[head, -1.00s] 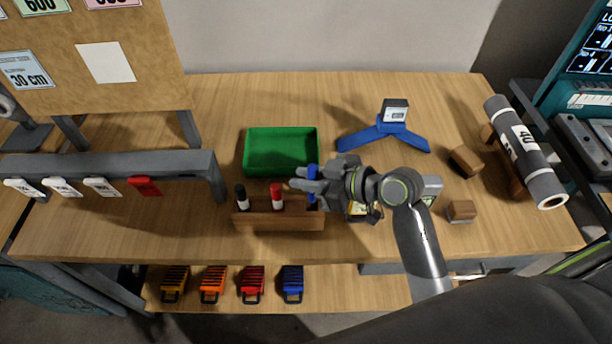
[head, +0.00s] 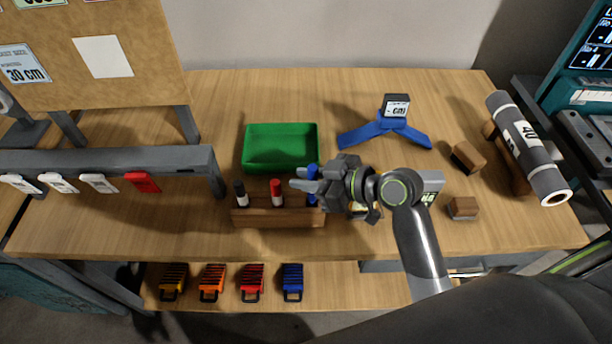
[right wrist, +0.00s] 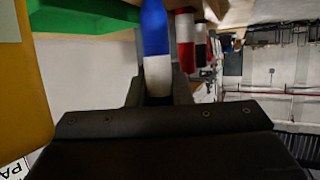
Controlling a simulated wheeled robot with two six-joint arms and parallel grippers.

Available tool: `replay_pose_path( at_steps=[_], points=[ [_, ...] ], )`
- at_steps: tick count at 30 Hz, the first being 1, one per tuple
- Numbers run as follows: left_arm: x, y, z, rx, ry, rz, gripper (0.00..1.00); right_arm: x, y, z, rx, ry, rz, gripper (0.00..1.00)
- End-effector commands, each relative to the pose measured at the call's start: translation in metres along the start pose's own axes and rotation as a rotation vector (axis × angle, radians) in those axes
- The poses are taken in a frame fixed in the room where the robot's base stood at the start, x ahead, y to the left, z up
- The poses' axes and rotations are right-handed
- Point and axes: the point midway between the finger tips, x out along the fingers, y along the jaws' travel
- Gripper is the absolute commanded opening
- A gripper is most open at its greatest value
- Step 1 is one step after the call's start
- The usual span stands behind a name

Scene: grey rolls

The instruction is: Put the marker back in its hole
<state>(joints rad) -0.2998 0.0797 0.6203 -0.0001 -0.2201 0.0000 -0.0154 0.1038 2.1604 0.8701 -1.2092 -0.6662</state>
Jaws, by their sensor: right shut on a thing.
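A wooden marker block (head: 275,216) stands near the front of the table. A black marker (head: 241,194) and a red marker (head: 277,192) stand upright in its left and middle places. My right gripper (head: 309,183) is shut on the blue marker (head: 312,172) above the block's right end. The blue marker is about upright, and its lower end is at the block; I cannot tell how deep it sits. The right wrist view shows the blue and white marker (right wrist: 155,40) between the fingers, with the red marker (right wrist: 186,40) beyond. My left gripper is out of view.
A green tray (head: 281,168) lies behind the block. A blue stand with a small display (head: 396,106) is at the back right. Wooden blocks (head: 463,208) and a grey roll (head: 527,150) lie at the right. A grey rail (head: 100,161) is at the left.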

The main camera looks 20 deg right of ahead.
Motion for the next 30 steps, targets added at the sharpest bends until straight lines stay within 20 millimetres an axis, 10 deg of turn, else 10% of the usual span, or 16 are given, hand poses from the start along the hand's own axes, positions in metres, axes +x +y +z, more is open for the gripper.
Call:
replay_pose_path(
  at_steps=[10,11,16,30],
  points=[
    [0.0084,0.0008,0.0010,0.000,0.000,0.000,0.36,0.0039,-0.0001,0.0093,0.001,0.000,0.000,0.00],
    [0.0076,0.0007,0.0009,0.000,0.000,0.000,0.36,0.0036,-0.0001,0.0085,0.001,0.000,0.000,0.21],
    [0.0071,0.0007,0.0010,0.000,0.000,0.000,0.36,0.0035,-0.0001,0.0086,0.002,-0.001,-0.001,0.44],
    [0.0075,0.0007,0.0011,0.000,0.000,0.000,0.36,0.0022,0.0000,0.0100,0.004,-0.004,-0.001,0.44]
  ],
)
